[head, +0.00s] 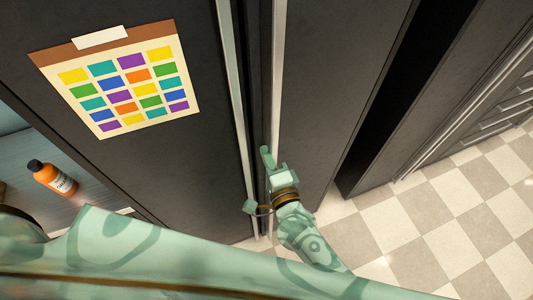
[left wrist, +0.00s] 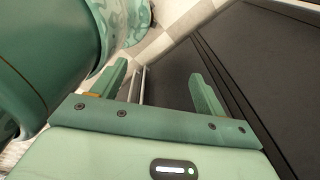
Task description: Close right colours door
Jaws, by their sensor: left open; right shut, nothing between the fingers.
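A dark door (head: 330,90) with a pale metal edge strip stands at the centre right of the head view. Left of it is another dark panel (head: 190,170) bearing a chart of coloured squares (head: 125,82). A narrow dark gap separates their two pale strips. My right gripper (head: 268,158) is shut and empty in front of the door's pale left edge; I cannot tell whether it touches. My left gripper (left wrist: 158,78) is open and empty in the left wrist view, with a dark panel (left wrist: 260,85) to its right. Its fingers do not show in the head view.
An orange bottle (head: 52,178) stands on a grey surface (head: 35,130) at the left. A deep dark opening (head: 400,95) lies right of the door. The checkered floor (head: 430,230) at the lower right is clear. My arm covers the bottom of the head view.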

